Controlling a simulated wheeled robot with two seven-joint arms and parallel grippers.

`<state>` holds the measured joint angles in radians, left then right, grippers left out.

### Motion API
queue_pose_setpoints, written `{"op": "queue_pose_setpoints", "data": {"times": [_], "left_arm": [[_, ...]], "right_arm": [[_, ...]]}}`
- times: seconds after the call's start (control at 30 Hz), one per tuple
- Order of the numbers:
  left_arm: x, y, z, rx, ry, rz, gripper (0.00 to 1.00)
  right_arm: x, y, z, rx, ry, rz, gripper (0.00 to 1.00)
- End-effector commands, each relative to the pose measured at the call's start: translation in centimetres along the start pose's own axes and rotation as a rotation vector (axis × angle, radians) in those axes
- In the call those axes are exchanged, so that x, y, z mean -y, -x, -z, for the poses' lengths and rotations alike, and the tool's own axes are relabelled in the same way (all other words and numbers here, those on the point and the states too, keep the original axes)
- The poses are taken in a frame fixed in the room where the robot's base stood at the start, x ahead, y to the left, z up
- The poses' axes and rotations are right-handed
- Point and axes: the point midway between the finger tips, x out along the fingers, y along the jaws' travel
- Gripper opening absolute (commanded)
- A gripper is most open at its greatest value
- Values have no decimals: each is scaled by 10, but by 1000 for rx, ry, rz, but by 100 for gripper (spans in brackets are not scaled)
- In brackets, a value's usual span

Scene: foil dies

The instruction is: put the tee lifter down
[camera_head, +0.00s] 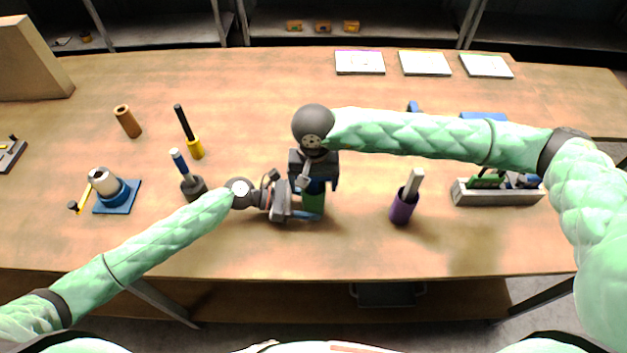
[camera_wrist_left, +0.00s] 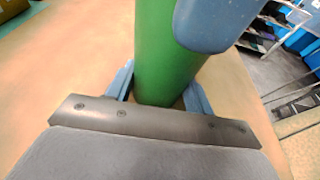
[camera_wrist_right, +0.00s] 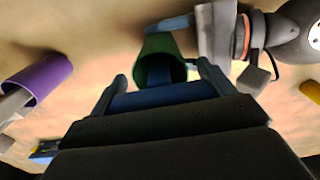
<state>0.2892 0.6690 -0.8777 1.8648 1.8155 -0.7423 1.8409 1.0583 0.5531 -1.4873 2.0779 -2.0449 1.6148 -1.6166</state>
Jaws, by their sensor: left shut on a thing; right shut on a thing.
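A green cup-like holder (camera_head: 313,202) stands near the table's front middle. My left gripper (camera_head: 306,206) is shut around it; in the left wrist view the green body (camera_wrist_left: 165,60) lies between its fingers. My right gripper (camera_head: 314,178) comes down from above and is shut on a blue piece, which I take to be the tee lifter (camera_wrist_right: 165,102). In the right wrist view a blue stem runs from between the fingers into the open mouth of the green holder (camera_wrist_right: 158,48). How deep it sits is hidden. The holder's base is partly hidden by the left gripper.
A purple holder (camera_head: 403,208) with a pale tool stands to the right, and a grey tray (camera_head: 497,197) of tools farther right. A dark holder (camera_head: 193,188) with a blue-handled tool stands close left. White panels (camera_head: 360,63) lie at the back. The table's middle back is clear.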

Motion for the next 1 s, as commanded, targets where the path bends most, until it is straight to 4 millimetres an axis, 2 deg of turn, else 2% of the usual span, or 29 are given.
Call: {"op": "queue_pose_setpoints", "data": {"times": [0.27, 0.3, 0.37, 0.6, 0.73, 0.87, 1.0], "left_arm": [[0, 0, 0, 0, 0, 0, 40], [0, 0, 0, 0, 0, 0, 40], [0, 0, 0, 0, 0, 0, 40], [0, 0, 0, 0, 0, 0, 40], [0, 0, 0, 0, 0, 0, 40], [0, 0, 0, 0, 0, 0, 40], [0, 0, 0, 0, 0, 0, 39]], "right_arm": [[0, -2, 0, 0, 0, 1, 44], [0, -2, 0, 0, 0, 0, 90], [0, -2, 0, 0, 0, 0, 100], [0, -1, 0, 0, 0, 0, 100], [0, 6, 1, -2, 0, 1, 100], [0, 24, 1, -3, 1, 3, 100], [0, 52, 1, -3, 0, 3, 100]]}}
